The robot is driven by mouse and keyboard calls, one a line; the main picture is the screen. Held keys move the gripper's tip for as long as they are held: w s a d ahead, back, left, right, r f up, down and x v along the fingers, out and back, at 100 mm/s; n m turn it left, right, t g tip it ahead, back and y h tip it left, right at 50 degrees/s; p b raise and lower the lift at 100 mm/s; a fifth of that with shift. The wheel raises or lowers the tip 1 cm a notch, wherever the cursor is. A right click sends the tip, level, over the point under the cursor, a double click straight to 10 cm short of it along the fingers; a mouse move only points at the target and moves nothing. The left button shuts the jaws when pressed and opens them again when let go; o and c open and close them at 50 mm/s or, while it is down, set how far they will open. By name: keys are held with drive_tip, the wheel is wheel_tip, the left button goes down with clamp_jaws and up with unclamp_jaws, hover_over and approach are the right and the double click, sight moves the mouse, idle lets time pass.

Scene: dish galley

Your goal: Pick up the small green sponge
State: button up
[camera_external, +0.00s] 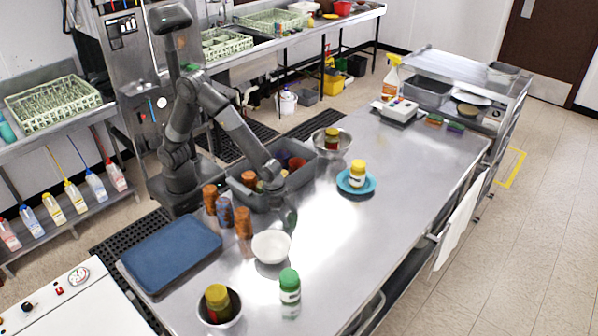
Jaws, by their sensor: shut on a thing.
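My gripper (288,218) is low over the near half of the table, just behind the white bowl (271,246) and well away from that sponge. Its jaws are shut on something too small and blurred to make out. The fingertips blend into the bright tabletop, so contact with the table cannot be judged.
The right-centre tabletop is clear.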

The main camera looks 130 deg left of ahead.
drive_tip(key=shift+c, duration=1.4)
